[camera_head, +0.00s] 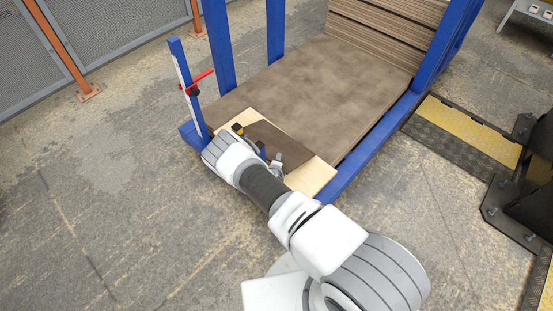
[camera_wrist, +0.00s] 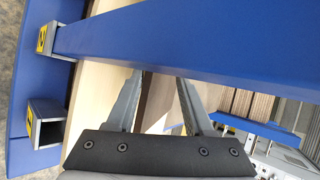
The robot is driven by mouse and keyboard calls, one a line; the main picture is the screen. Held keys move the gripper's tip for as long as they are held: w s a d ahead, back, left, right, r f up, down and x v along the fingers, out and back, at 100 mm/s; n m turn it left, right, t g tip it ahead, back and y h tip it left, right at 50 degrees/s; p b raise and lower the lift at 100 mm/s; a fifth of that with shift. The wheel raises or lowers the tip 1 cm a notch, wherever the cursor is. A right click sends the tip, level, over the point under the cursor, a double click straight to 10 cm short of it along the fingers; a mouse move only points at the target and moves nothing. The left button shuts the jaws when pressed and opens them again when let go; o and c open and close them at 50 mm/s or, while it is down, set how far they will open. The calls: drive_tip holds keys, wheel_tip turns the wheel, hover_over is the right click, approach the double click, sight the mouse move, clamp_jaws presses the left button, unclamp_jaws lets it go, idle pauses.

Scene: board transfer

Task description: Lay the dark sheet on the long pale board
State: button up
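The long pale board (camera_head: 318,176) lies along the near edge of the brown platform in the head view. The dark sheet (camera_head: 285,145) lies over its middle, looking flat; I cannot tell whether it touches the board all along. My gripper (camera_head: 273,162) is at the sheet's near edge, partly hidden by my arm. In the wrist view, my gripper's fingers (camera_wrist: 161,82) are spread apart, with a dark brown strip of the sheet (camera_wrist: 158,102) showing between them. Nothing is seen clamped. The pale board (camera_wrist: 95,88) shows left of the fingers.
The blue frame (camera_head: 352,176) borders the platform (camera_head: 310,80), with an upright post (camera_head: 187,85) carrying a red clamp at left. A stack of brown boards (camera_head: 385,35) stands at the back. The blue beam (camera_wrist: 200,45) crosses close above the fingers. A yellow-black ramp (camera_head: 465,130) lies right.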

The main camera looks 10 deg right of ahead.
drive_tip(key=shift+r+g+p, duration=0.45)
drive_tip(key=shift+g+p, duration=0.15)
drive_tip(key=shift+g+y, duration=0.5)
drive_tip(key=shift+g, duration=0.4)
drive_tip(key=shift+s+f+g, duration=0.1)
drive_tip(key=shift+f+g, duration=0.1)
drive_tip(key=shift+g, duration=0.2)
drive_tip(key=shift+s+r, duration=0.1)
drive_tip(key=shift+a, duration=0.1)
drive_tip(key=s, duration=0.1)
drive_tip(key=s+a+r+p, duration=0.1)
drive_tip(key=s, duration=0.1)
drive_tip(key=shift+r+p, duration=0.15)
drive_tip(key=shift+p, duration=0.15)
drive_tip(key=o, duration=0.6)
drive_tip(key=shift+c, duration=0.2)
